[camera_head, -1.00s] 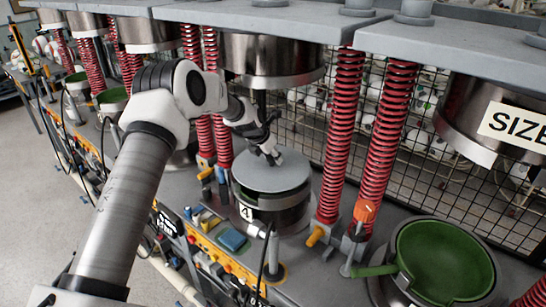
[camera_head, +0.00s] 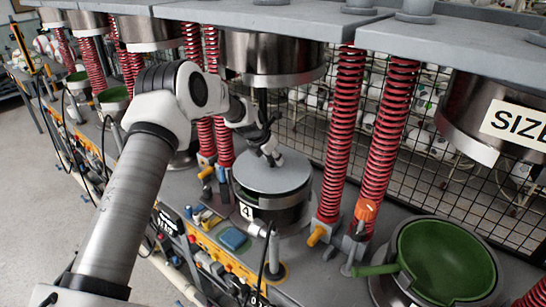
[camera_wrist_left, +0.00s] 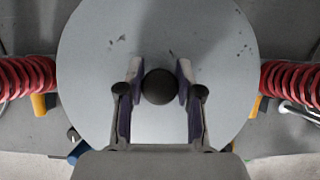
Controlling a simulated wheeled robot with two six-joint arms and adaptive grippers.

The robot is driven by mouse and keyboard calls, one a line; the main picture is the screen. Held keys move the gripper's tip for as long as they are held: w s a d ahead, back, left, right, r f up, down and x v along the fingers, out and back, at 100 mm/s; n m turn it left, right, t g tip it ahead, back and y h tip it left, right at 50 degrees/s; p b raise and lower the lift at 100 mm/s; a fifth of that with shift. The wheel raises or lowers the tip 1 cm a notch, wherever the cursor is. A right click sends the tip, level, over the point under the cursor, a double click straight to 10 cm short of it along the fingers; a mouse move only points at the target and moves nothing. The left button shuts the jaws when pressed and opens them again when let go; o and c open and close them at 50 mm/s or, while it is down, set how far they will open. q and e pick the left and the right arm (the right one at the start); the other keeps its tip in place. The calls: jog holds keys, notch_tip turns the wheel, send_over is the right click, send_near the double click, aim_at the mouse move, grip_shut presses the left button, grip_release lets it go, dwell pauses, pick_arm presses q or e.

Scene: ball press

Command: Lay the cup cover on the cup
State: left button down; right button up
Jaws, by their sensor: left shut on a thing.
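The cup cover (camera_head: 268,180) is a flat grey disc with a dark round knob (camera_wrist_left: 159,87) at its middle. It is over the metal cup (camera_head: 285,216), which carries a label "4". A dark gap shows below the disc's front edge, and I cannot tell whether the cover touches the cup's rim. My left gripper (camera_head: 270,156) is above the disc, shut on the knob; in the left wrist view its fingers (camera_wrist_left: 160,92) are on both sides of the knob. The cup is hidden by the cover in the left wrist view. My right gripper is not in view.
A metal press head (camera_head: 270,55) hangs above the cup. Red springs (camera_head: 345,130) stand to the right, with more behind my left arm. A green pan (camera_head: 447,262) is at the right. A yellow control strip (camera_head: 205,245) runs along the front edge.

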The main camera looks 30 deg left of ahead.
pick_arm(q)
jog(key=shift+f, duration=0.5)
jog(key=c, duration=0.7)
grip_release()
jog(key=shift+s, duration=0.1)
jog(key=v, duration=1.1)
jog(key=shift+s+r, duration=0.2)
jog(key=shift+r, duration=0.15)
